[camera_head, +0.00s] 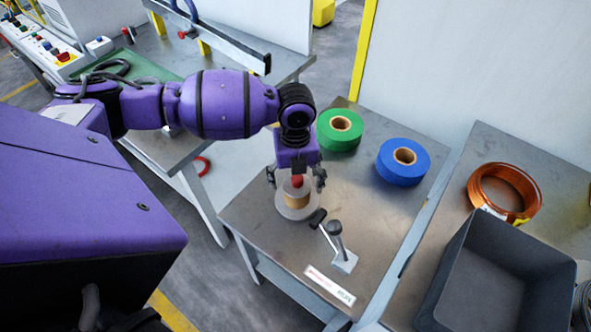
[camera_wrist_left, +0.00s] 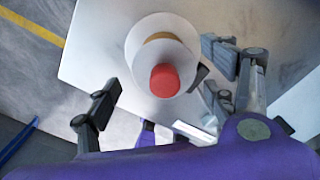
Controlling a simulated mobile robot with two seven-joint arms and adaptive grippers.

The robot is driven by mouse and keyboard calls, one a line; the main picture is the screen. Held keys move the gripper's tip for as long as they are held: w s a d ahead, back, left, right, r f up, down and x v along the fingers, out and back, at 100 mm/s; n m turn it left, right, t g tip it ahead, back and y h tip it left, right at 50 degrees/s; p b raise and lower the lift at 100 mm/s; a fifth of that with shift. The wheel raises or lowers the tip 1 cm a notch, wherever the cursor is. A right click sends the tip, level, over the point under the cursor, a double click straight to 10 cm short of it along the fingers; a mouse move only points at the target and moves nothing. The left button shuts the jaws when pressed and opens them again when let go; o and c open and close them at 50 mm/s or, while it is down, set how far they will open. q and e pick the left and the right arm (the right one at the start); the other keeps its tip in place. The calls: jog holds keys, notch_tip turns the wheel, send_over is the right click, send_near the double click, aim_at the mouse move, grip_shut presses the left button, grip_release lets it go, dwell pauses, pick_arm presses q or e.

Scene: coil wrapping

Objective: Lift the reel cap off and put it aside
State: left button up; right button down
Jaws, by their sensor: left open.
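The reel stands on the metal table, with a pale round base flange (camera_head: 297,213) and a tan winding (camera_head: 297,201). On its top sits the reel cap, a pale disc with a red knob (camera_head: 297,181). The left wrist view shows the red knob (camera_wrist_left: 164,80) and the pale cap disc (camera_wrist_left: 150,62) from above, with part of the tan winding (camera_wrist_left: 160,37) behind. My left gripper (camera_head: 296,178) is open over the reel, one finger on each side of the knob. I see no finger touching the knob. My right gripper is not in view.
A green roll (camera_head: 339,130) and a blue roll (camera_head: 403,161) lie behind and right of the reel. A small lever device (camera_head: 341,255) stands close in front-right, near a label (camera_head: 330,285). A grey bin (camera_head: 500,275) and a copper coil (camera_head: 505,190) are at right.

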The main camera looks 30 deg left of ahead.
pick_arm(q)
jog(key=shift+f, duration=0.25)
jog(key=shift+r, duration=0.15)
jog(key=c, duration=1.3)
